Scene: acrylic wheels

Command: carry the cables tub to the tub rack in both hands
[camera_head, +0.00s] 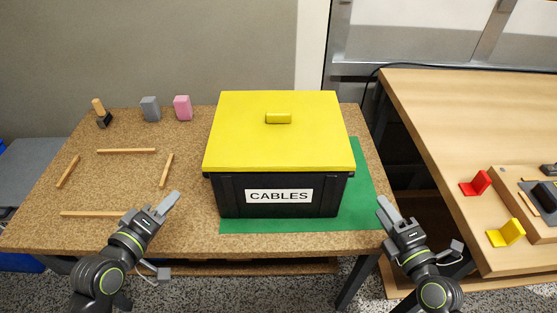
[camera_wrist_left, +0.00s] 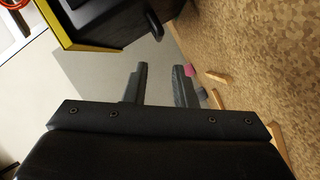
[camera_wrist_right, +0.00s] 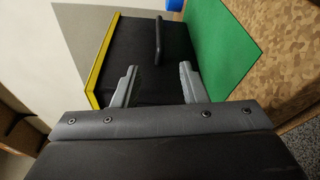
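The cables tub (camera_head: 230,198) is black with a yellow lid (camera_head: 240,140) and a "CABLES" label, upright on a green mat (camera_head: 363,205) on the cork-topped table. My left gripper (camera_head: 168,205) is apart from it, left of its front. My right gripper (camera_head: 388,210) is apart from it, at the mat's right front corner. Both are open and empty. A black side handle shows in the left wrist view (camera_wrist_left: 154,24), beyond the fingers (camera_wrist_left: 160,85), and another in the right wrist view (camera_wrist_right: 158,40), beyond the fingers (camera_wrist_right: 157,82). I cannot identify the tub rack.
Wooden strips (camera_head: 126,151), a grey block (camera_head: 150,108), a pink block (camera_head: 183,107) and a wooden-handled stamp-like object (camera_head: 102,113) lie left of the tub. A second wooden table (camera_head: 460,120) at right holds a red bracket (camera_head: 476,184) and a yellow one (camera_head: 507,233). A gap separates the tables.

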